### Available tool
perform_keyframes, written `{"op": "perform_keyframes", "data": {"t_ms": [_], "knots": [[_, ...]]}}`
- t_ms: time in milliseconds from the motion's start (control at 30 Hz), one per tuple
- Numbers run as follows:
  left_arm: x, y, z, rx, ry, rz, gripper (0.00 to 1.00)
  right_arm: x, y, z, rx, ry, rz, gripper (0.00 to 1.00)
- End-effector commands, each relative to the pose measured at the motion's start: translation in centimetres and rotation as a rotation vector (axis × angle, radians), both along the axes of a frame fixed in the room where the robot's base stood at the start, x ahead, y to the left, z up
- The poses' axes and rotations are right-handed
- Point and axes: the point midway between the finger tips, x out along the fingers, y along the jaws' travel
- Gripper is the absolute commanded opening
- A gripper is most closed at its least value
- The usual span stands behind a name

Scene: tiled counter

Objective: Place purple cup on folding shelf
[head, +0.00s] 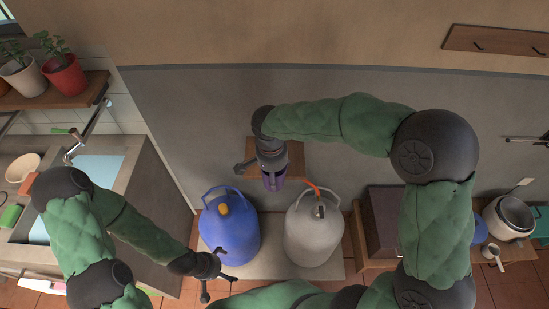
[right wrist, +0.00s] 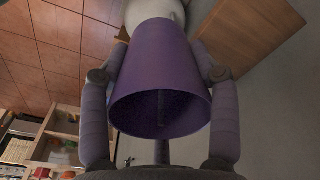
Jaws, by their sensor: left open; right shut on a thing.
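The purple cup (head: 275,182) is held in my right gripper (head: 270,172), in front of the wall near the folding shelf. In the right wrist view the cup (right wrist: 160,75) sits between the two fingers, its open rim facing the camera. The folding shelf (head: 296,158) is a small wooden board at the wall; it also shows in the right wrist view (right wrist: 245,35). My right arm and gripper hide part of it. In the head view the cup overlaps the shelf's front edge; I cannot tell if they touch. My left gripper (head: 216,284) is open and empty, low at the left.
A blue gas cylinder (head: 230,235) and a grey one (head: 314,240) with an orange hose stand below the shelf. A counter with a sink (head: 98,172) is at the left. Potted plants (head: 65,78) stand on a wall shelf. A pot (head: 509,217) is at the right.

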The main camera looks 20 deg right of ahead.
Motion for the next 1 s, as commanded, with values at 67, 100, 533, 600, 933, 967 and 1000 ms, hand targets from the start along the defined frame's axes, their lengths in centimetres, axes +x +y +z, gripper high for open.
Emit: {"op": "perform_keyframes", "data": {"t_ms": [67,100,533,600,933,967,1000], "knots": [[0.0,0.0,-0.2,0.000,0.000,0.000,1.00,0.8,-0.2,-0.4,0.000,0.001,-0.011,0.30],[0.0,0.0,-0.3,0.000,0.000,0.000,1.00,1.5,-0.4,-0.8,0.000,0.003,-0.013,0.30],[0.0,0.0,-1.7,0.000,0.000,0.000,1.00,9.5,-2.8,-5.6,-0.001,0.004,-0.010,0.30],[0.0,0.0,-2.0,0.000,0.000,0.000,1.00,10.5,-3.1,-6.7,-0.002,0.003,-0.008,0.30],[0.0,0.0,-2.5,0.000,0.000,0.000,1.00,12.7,-3.7,-9.2,0.000,0.000,-0.008,0.30],[0.0,0.0,-2.5,0.000,0.000,0.000,1.00,12.8,-3.8,-9.4,0.000,0.000,-0.008,0.30],[0.0,0.0,-2.6,0.000,0.000,0.000,1.00,12.9,-3.8,-9.6,-0.001,0.001,-0.007,0.30]]}}
